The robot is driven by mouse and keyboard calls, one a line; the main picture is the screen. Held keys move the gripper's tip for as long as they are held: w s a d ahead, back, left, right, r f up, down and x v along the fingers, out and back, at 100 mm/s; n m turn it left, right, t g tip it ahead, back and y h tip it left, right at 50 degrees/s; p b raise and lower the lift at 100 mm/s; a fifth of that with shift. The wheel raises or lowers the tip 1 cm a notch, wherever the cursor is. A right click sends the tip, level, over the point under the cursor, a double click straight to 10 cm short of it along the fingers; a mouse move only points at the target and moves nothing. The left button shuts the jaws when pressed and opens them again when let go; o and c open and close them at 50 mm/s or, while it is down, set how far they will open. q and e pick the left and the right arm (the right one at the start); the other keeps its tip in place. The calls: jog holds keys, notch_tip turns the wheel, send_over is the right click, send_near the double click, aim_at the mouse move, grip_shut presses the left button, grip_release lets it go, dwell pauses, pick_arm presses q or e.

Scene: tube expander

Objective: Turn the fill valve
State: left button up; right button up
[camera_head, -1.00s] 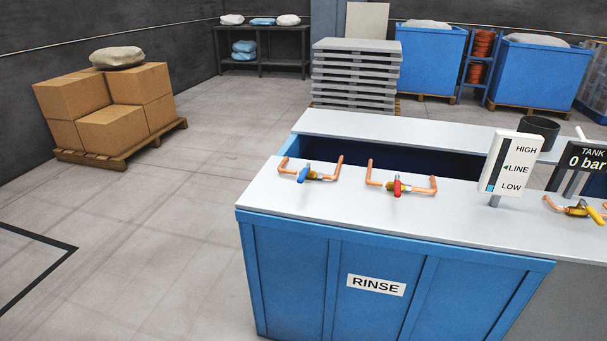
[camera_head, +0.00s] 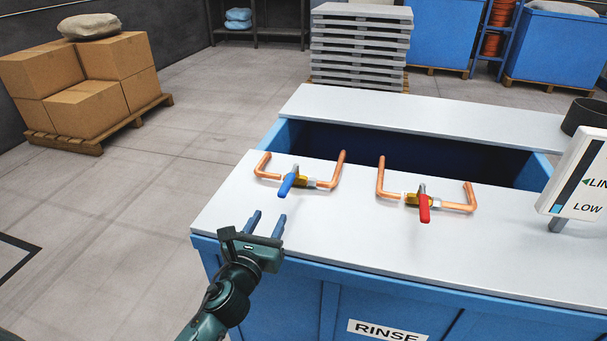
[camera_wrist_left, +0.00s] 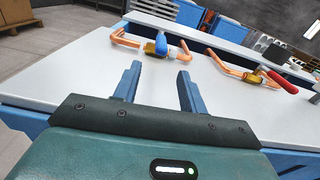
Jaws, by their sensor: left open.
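A valve with a blue lever (camera_head: 288,181) sits on a copper pipe (camera_head: 337,170) on the white top of the rinse tank (camera_head: 230,215). A second valve with a red lever (camera_head: 424,205) is to its right on its own copper pipe (camera_head: 462,207). My left gripper (camera_head: 266,222) is open and empty, short of the blue lever and toward the tank's front left corner. In the left wrist view, the blue lever (camera_wrist_left: 161,43) shows beyond and between my open fingertips, apart from them. The red lever (camera_wrist_left: 284,83) is farther right there. My right gripper is not in view.
The level gauge (camera_head: 580,185) stands on the counter at the right, beside a dark cup (camera_head: 585,117). The open basin (camera_head: 400,150) lies behind the valves. Boxes on a pallet (camera_head: 90,95) are at the back left. The counter around the blue lever is clear.

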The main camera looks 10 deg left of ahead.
aim_at(292, 174)
pick_arm(q)
jog(key=shift+w+d+r+m, duration=0.15)
jog(key=shift+w+m, duration=0.15)
jog(key=shift+w, duration=0.35)
jog(key=w, duration=1.2)
jog(key=shift+d+b, duration=0.15)
jog(key=shift+b, duration=0.25)
jog(key=shift+s, duration=0.1)
grip_shut()
